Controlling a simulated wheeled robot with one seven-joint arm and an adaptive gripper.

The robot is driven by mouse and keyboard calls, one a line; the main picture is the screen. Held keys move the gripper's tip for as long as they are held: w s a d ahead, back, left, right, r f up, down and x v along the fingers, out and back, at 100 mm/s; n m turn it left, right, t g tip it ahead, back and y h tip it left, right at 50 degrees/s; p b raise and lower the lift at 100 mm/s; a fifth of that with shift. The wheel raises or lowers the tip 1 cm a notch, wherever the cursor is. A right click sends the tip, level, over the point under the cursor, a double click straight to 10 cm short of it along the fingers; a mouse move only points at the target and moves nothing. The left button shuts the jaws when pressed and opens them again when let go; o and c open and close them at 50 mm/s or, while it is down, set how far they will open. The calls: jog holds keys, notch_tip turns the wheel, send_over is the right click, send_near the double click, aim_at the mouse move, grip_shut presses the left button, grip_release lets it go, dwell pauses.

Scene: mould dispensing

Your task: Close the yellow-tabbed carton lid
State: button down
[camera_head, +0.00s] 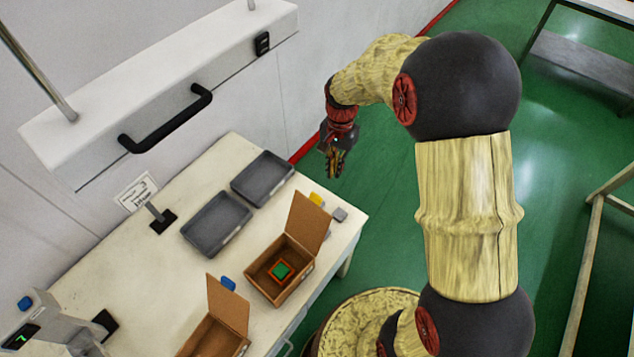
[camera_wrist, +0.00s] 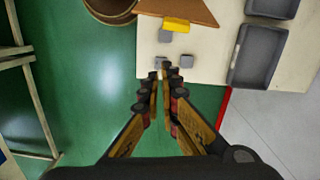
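The yellow-tabbed carton (camera_head: 262,288) stands on the table with its lid (camera_head: 307,222) raised and open. The yellow tab (camera_head: 316,199) is on the lid's outer edge. In the wrist view the brown lid (camera_wrist: 185,8) and yellow tab (camera_wrist: 176,25) show at the top, with most of the carton out of frame. My gripper (camera_head: 334,172) hangs in the air beyond the table's right end, apart from the lid. In the wrist view its fingers (camera_wrist: 162,72) are together with nothing visible between them.
A second carton (camera_head: 212,338) with a raised lid and a blue tab (camera_head: 228,283) stands nearer. The first carton holds a green and orange block (camera_head: 282,270). Two grey trays (camera_head: 217,222) lie behind. Small grey blocks (camera_wrist: 165,36) lie near the table edge by the tab.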

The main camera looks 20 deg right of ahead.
jog(key=a+f+m+p, duration=0.1)
jog(key=a+f+m, duration=0.1)
jog(key=f, duration=0.5)
jog(key=shift+s+a+f+p, duration=0.15)
jog(key=shift+s+a+p, duration=0.2)
jog(key=shift+a, duration=0.55)
jog(key=shift+s, duration=0.1)
